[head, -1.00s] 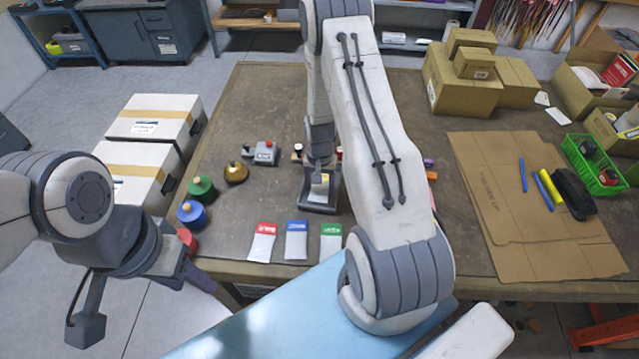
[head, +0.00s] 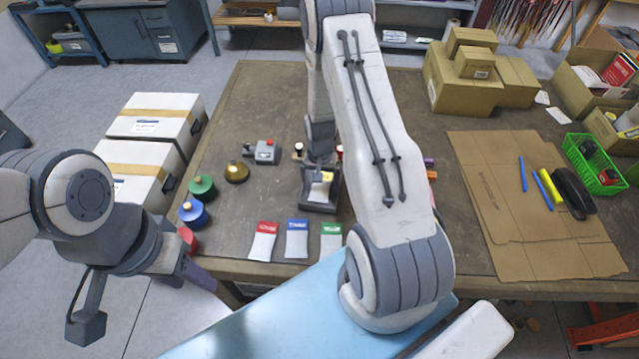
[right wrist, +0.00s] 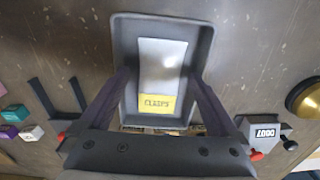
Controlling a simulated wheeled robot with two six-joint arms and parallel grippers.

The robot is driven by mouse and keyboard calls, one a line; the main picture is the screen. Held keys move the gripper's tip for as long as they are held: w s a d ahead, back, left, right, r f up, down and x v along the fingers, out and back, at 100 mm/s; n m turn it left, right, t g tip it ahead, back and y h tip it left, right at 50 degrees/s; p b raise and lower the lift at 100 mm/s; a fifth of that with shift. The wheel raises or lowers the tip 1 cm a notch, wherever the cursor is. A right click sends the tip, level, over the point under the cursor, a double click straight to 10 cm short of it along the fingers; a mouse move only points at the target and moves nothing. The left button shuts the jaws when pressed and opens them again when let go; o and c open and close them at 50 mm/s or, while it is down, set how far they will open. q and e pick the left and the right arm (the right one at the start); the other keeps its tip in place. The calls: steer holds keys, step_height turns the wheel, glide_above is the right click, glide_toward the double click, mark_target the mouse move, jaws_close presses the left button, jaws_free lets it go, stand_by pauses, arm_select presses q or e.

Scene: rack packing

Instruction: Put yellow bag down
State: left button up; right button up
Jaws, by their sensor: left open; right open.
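The yellow bag (head: 319,190) is a pale packet with a yellow label. It lies in a dark grey tray (head: 306,204) on the table. In the right wrist view the bag (right wrist: 162,65) lies flat inside the tray (right wrist: 120,40), its yellow label reading CLIPS at the near end. My right gripper (right wrist: 161,80) is open, its fingers apart on either side of the bag and not closed on it. In the head view the right gripper (head: 320,160) is above the tray's far side, partly hidden by my arm. My left gripper (head: 205,277) is by the table's front left edge, away from the bag.
Red (head: 262,242), blue (head: 297,240) and green (head: 331,238) labelled bags lie in front of the tray. Coloured weights (head: 202,187) stand to the left. A grey device (head: 266,153) is behind left. Flat cardboard (head: 500,200) and cartons (head: 465,85) occupy the right side.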

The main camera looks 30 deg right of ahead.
mark_target(320, 188)
step_height(320, 188, up, 12)
steer(key=p, duration=0.8)
steer(key=s+a+r+n, duration=0.3)
steer(key=a+r+n, duration=0.4)
steer(key=a+r, duration=0.9)
steer(key=s+a+r+n, duration=0.4)
steer(key=s+a+r, duration=0.1)
steer(key=s, duration=0.4)
steer(key=s+a+r+n+y, duration=0.1)
steer(key=s+a+r+n, duration=0.3)
steer(key=s, duration=0.6)
steer(key=shift+a+r+n, duration=0.4)
steer(key=shift+r, duration=0.1)
steer(key=shift+f, duration=0.1)
